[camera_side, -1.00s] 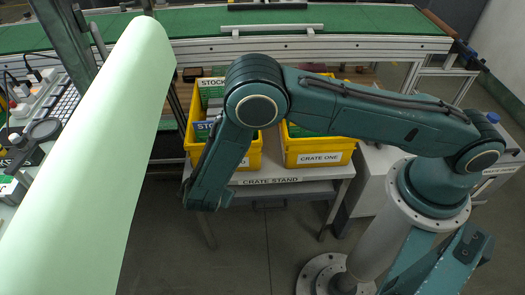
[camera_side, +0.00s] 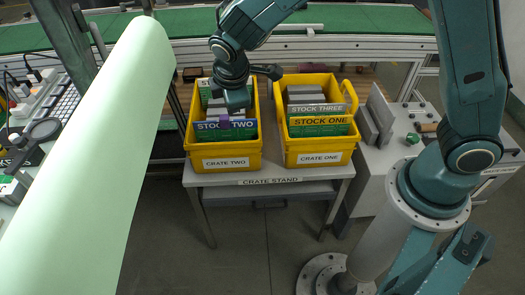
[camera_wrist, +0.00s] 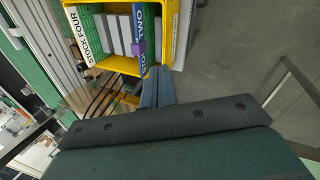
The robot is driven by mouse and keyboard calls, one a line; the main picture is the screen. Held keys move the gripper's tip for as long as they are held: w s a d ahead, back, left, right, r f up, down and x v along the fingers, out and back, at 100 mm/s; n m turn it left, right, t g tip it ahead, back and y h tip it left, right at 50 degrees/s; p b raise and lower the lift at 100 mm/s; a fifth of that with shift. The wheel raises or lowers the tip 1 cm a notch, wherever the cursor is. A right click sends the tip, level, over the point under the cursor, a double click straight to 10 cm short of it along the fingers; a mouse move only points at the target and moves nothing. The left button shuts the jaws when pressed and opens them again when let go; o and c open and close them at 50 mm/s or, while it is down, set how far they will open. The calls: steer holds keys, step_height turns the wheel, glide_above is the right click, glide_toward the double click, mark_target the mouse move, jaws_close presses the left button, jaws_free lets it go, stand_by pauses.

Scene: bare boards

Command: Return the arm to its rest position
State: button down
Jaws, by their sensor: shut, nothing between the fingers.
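My gripper (camera_side: 237,100) is shut and empty. It points down over the yellow crate labelled CRATE TWO (camera_side: 226,162) in the side view. In the wrist view, my gripper (camera_wrist: 157,85) has its closed fingers in front of that crate's near wall. I cannot tell the exact gap between fingertips and crate. My upper arm rises nearly upright at the right of the side view, and the forearm passes out of the top of the picture.
Crate two holds grey boards, a STOCK TWO card (camera_side: 225,130) and a purple tab (camera_side: 224,121). A STOCK FOUR card (camera_wrist: 86,36) shows in the wrist view. CRATE ONE (camera_side: 320,158) stands beside it on the crate stand (camera_side: 268,181). A pale green roll (camera_side: 90,150) fills the left.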

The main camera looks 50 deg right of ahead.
steer(key=s+d+r+m+y, duration=0.1)
steer(key=s+d+r+m, duration=0.3)
steer(key=r, duration=0.3)
steer(key=s+d+r+m+y, duration=0.1)
steer(key=s+d+r+m, duration=0.1)
steer(key=s+d+r, duration=0.3)
steer(key=s+d+r+m+t, duration=0.1)
steer(key=s+r+m, duration=0.1)
steer(key=s, duration=0.6)
steer(key=s+d+r+m+t, duration=0.1)
steer(key=s+d+r+m, duration=0.1)
steer(key=s, duration=0.7)
steer(key=shift+r+m+y, duration=0.35)
steer(key=shift+m+y, duration=0.05)
steer(key=shift+m, duration=0.5)
steer(key=shift+d, duration=0.1)
